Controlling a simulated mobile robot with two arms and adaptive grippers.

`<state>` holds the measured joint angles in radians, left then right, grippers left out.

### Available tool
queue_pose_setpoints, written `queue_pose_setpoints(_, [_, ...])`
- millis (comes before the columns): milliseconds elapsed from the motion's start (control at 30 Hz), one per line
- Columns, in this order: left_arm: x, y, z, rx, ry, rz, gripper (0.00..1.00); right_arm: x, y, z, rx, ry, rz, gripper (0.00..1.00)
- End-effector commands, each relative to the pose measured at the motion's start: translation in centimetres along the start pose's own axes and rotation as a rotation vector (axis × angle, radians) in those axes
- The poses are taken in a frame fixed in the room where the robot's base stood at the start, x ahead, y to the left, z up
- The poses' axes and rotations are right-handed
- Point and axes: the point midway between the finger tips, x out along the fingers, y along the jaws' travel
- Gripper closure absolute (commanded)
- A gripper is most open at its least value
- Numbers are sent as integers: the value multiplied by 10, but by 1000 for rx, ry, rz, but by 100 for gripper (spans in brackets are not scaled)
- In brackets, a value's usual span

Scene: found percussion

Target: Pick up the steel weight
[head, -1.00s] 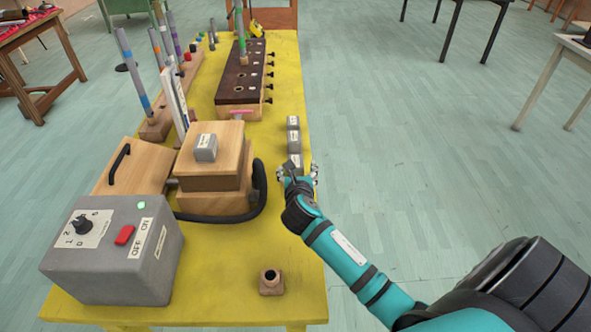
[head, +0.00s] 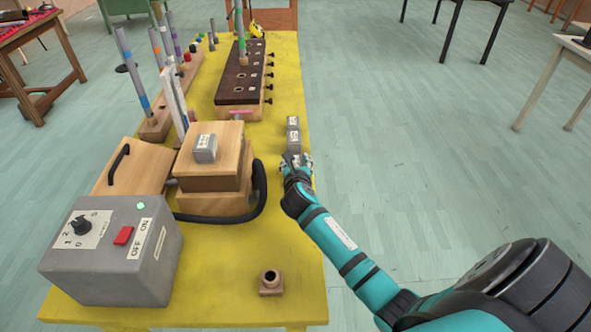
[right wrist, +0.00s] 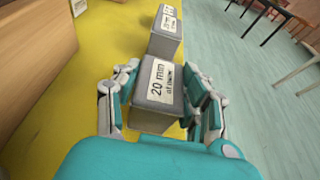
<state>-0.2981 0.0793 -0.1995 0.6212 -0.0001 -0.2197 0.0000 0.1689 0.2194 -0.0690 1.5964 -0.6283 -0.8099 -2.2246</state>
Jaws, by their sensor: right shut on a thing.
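Several grey steel weights with white labels stand in a row along the right side of the yellow table. My right gripper (head: 297,163) is at the nearest steel weight (right wrist: 158,92), which reads "20 mm" in the right wrist view. Its fingers are on both sides of that weight and shut on it. Another steel weight (right wrist: 166,32) stands just beyond it, also in the head view (head: 293,138). One more steel weight (head: 205,149) lies on top of the wooden box. My left gripper is not in view.
A wooden box (head: 213,178) with a black hose (head: 262,190) stands left of my right gripper. A grey control box (head: 112,262) is at the front left. A small wooden socket (head: 271,283) sits near the front edge.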

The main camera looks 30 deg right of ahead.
Motion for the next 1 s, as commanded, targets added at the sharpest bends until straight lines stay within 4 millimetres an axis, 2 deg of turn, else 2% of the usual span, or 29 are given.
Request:
queue_pose_setpoints(33, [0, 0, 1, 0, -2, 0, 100, 0, 0, 0, 0, 0, 0, 89])
queue_pose_setpoints(133, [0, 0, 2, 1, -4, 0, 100, 0, 0, 0, 0, 0, 0, 100])
queue_pose_setpoints(667, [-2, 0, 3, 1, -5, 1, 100, -3, 0, 11, 1, -6, 1, 100])
queue_pose_setpoints(933, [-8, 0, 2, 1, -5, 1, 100, -13, 0, 40, -1, -10, 2, 100])
queue_pose_setpoints(1000, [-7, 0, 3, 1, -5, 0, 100, -24, 3, 32, -2, -4, 3, 100])
